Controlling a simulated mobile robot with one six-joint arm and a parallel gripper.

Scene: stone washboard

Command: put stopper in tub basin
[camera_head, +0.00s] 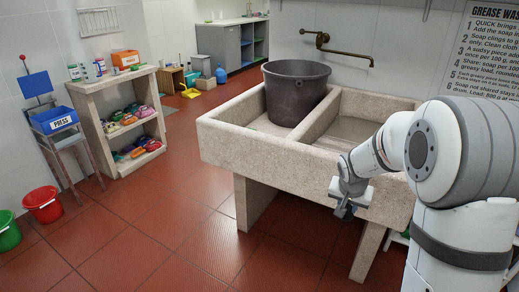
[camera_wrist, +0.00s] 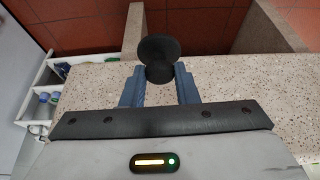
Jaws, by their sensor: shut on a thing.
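My gripper (camera_wrist: 159,84) is shut on a black stopper (camera_wrist: 158,48), whose round disc sticks out past the fingertips in the wrist view. In the head view my gripper (camera_head: 345,207) is low in front of the stone double sink (camera_head: 270,160), below its rim. The stopper is too small to make out there. The sink's left basin holds a large dark grey tub (camera_head: 297,95). The right basin (camera_head: 350,131) has a grey floor, partly hidden by my arm. No drain hole shows in either basin.
A brass tap (camera_head: 322,40) is on the wall above the sink. A shelf unit (camera_head: 120,120) with colourful items stands at the left. Red (camera_head: 43,205) and green (camera_head: 8,232) buckets are at the left edge. The red tiled floor in front is clear.

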